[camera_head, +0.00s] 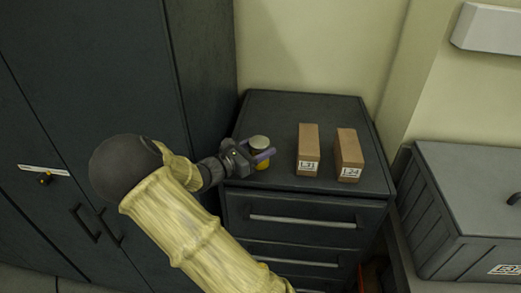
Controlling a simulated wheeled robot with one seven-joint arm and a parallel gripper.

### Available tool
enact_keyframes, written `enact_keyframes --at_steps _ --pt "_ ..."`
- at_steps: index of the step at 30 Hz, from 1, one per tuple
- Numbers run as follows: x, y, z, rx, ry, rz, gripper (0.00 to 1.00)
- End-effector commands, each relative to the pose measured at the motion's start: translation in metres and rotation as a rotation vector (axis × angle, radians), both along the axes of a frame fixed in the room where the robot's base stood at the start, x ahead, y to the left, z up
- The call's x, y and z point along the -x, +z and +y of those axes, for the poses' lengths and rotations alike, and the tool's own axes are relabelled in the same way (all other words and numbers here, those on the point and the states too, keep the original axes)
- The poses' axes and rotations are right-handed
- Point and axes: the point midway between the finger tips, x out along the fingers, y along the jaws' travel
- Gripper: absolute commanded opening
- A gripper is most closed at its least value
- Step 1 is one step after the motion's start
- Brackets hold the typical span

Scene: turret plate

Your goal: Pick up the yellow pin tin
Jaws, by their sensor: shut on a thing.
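The yellow pin tin (262,165) is on the left part of the dark drawer cabinet's top (290,105), near its left edge. It is a small upright tin with a pale grey lid (259,142). My gripper (265,155) reaches in from the left and is shut on the tin, with its fingers around the tin's sides below the lid. The fingers and the wrist hide part of the tin's yellow side. I cannot tell whether its base touches the cabinet top.
Two brown boxes, labelled L31 (308,146) and L24 (348,150), stand right of the tin. A tall dark cupboard (90,70) is at left. A grey lidded chest (470,195) stands at right. The cabinet top is clear behind the boxes.

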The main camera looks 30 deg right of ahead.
Motion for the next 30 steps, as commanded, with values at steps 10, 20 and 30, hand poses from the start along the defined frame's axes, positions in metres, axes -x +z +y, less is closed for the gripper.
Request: enact_keyframes --at_steps 10,20,30 --pt "0.003 0.030 -0.006 -0.001 -0.005 -0.007 0.20" --pt "0.003 0.099 -0.006 -0.003 -0.003 -0.008 0.20" --pt "0.035 0.111 -0.052 -0.002 -0.008 -0.002 0.20"
